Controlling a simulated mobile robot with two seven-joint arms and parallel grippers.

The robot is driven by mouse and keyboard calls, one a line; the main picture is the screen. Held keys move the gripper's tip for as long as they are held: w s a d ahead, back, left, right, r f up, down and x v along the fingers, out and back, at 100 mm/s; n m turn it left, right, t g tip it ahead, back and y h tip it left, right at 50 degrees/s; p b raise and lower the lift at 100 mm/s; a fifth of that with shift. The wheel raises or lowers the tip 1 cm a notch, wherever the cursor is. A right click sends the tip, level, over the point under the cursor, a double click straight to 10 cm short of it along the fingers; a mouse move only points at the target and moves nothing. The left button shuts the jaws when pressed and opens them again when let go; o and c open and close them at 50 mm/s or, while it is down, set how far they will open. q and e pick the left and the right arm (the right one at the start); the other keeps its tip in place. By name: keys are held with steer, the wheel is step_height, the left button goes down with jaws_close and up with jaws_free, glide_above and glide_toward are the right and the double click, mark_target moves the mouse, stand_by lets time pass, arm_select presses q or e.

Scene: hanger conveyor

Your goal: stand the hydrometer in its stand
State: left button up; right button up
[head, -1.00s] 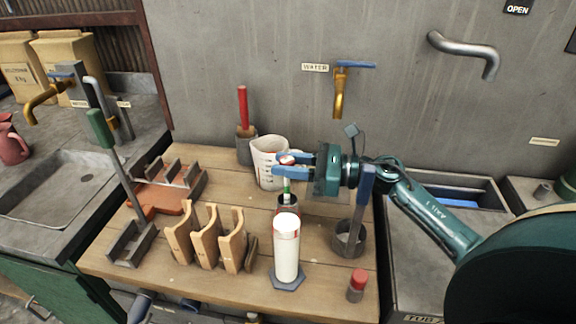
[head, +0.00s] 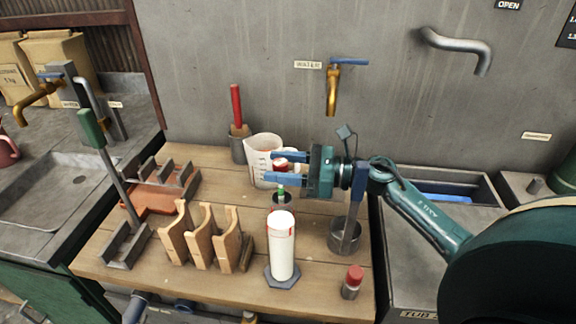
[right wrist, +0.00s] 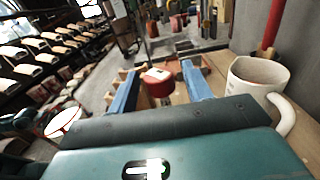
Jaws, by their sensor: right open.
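The hydrometer has a red top (head: 281,163) and a green lower stem. It stands upright with its lower end in a small dark cup-like stand (head: 281,202), partly hidden behind the white cylinder. My right gripper (head: 284,167) is open, with one blue finger on each side of the red top. In the right wrist view the red top (right wrist: 160,84), with a pale upper face, shows between the two spread fingers. A gap shows beside the finger on the right; contact on the left side cannot be told. My left gripper is not in view.
A white measuring jug (head: 262,158) stands close behind the fingers. A white cylinder (head: 281,248) on a hexagonal base stands in front. Wooden holders (head: 203,238) are to the left. A red-capped vial (head: 352,282) and a metal pot (head: 345,237) are to the right.

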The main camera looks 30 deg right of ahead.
steer(key=shift+r, duration=0.3)
arm_select(q)
steer(key=b, duration=0.1)
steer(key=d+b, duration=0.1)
steer(key=b, duration=0.1)
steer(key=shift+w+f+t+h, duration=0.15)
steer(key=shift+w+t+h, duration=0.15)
arm_select(e)
steer(key=v, duration=1.2)
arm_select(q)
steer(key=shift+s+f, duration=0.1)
arm_select(e)
steer(key=shift+f, duration=0.1)
